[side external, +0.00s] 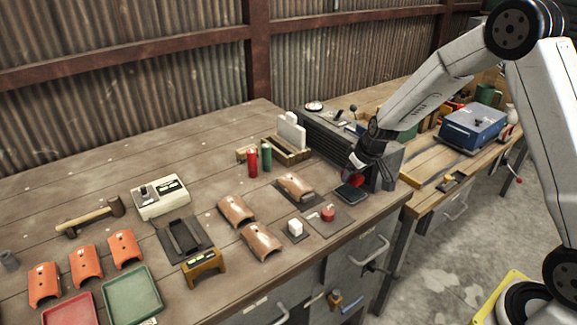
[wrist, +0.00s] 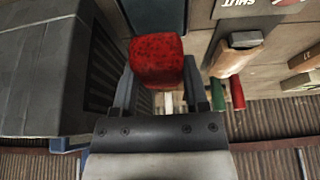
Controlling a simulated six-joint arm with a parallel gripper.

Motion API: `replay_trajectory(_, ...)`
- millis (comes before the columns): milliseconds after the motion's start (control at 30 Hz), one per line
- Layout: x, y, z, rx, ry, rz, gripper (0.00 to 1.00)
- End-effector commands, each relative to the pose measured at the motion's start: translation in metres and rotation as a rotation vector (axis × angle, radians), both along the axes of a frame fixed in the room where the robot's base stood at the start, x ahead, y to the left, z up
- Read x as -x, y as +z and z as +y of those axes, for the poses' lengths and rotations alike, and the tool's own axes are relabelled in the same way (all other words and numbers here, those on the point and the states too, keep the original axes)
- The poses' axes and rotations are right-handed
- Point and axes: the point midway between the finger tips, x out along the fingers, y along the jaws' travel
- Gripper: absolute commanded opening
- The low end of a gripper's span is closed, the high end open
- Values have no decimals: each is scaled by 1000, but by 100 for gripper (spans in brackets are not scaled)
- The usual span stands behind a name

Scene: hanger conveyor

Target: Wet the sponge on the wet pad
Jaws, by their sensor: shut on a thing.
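My gripper (wrist: 158,90) is shut on a red, speckled, block-shaped sponge (wrist: 157,62), one finger on each side of it. In the side view my gripper (side external: 357,166) points down near the front of the bench, and a bit of the red sponge (side external: 356,180) shows under it. A small dark blue-grey pad (side external: 351,194) lies on the bench just below the sponge. The pad (wrist: 157,14) also shows beyond the sponge in the wrist view. I cannot tell whether the sponge touches it.
A dark ribbed machine housing (side external: 335,147) stands close behind my gripper. A white block (side external: 295,228) and a red round piece (side external: 328,213) sit on dark mats left of the pad. Curved brown tiles (side external: 262,242) lie further left. Red and green cylinders (side external: 252,162) stand behind.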

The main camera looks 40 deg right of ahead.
Motion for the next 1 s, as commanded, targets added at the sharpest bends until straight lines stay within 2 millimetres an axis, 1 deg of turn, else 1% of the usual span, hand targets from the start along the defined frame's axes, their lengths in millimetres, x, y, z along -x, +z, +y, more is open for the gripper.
replay_trajectory(100, 0, -10, 0, 0, 0, 0, 11)
replay_trajectory(333, 0, -22, 0, 1, 0, -1, 11)
replay_trajectory(500, 0, -25, 0, 1, 0, -1, 11)
replay_trajectory(1000, 0, -25, 0, 1, 0, -1, 11)
